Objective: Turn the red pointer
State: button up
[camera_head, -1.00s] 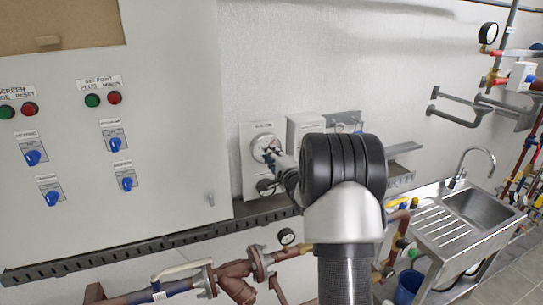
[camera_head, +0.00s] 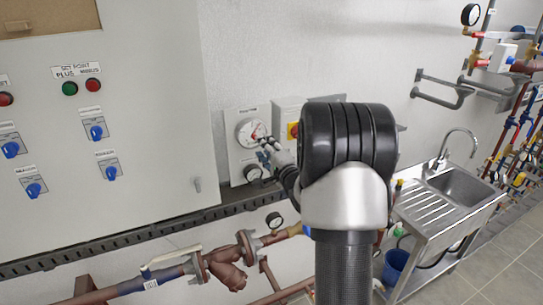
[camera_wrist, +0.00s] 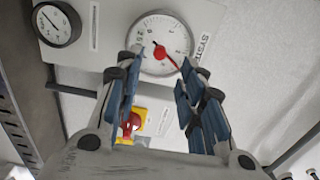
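The red pointer (camera_wrist: 165,54) sits on a round white dial gauge (camera_wrist: 153,30) in the wrist view. Its round hub is near the dial's middle and its thin end slants to the lower right. In the head view the pointer (camera_head: 257,131) shows small on the dial (camera_head: 245,134), on a pale wall panel. My gripper (camera_wrist: 160,64) is open, its two blue-padded fingers apart at either side of the lower dial in the wrist view. Nothing is between the fingertips. In the head view the gripper (camera_head: 268,147) is at the dial's lower right. Contact with the pointer cannot be told.
A red knob on yellow (camera_wrist: 131,121) shows between the fingers. A grey control cabinet (camera_head: 150,120) stands left. A slotted rail (camera_head: 130,237) and pipes run below.

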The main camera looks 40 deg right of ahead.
jog(key=v, duration=0.5)
jog(key=shift+s, duration=0.2)
jog(key=shift+a, duration=0.1)
jog(key=s+a+f+n+g+b, duration=0.25)
jog(key=a+f+n+b, duration=0.2)
jog(key=a, duration=0.35)
jog(key=s+a+f+n+g+b, duration=0.2)
jog(key=a+f+n+g+b, duration=0.1)
jog(key=a+n+b, duration=0.3)
jog(key=s+a+f+n+g+y+b, duration=0.2)
jog(key=s+a+f+n+b, duration=0.3)
jog(key=s, duration=0.7)
jog(key=s+a+f+n+g+y+b, duration=0.3)
jog(key=s+a+f+n+g+b, duration=0.2)
jog(key=s+a+f, duration=0.4)
jog(key=s+a, duration=0.3)
jog(key=a, duration=0.2)
jog(key=shift+s+a+n, duration=0.2)
jog(key=shift+a+n, duration=0.1)
jog(key=shift+n, duration=0.05)
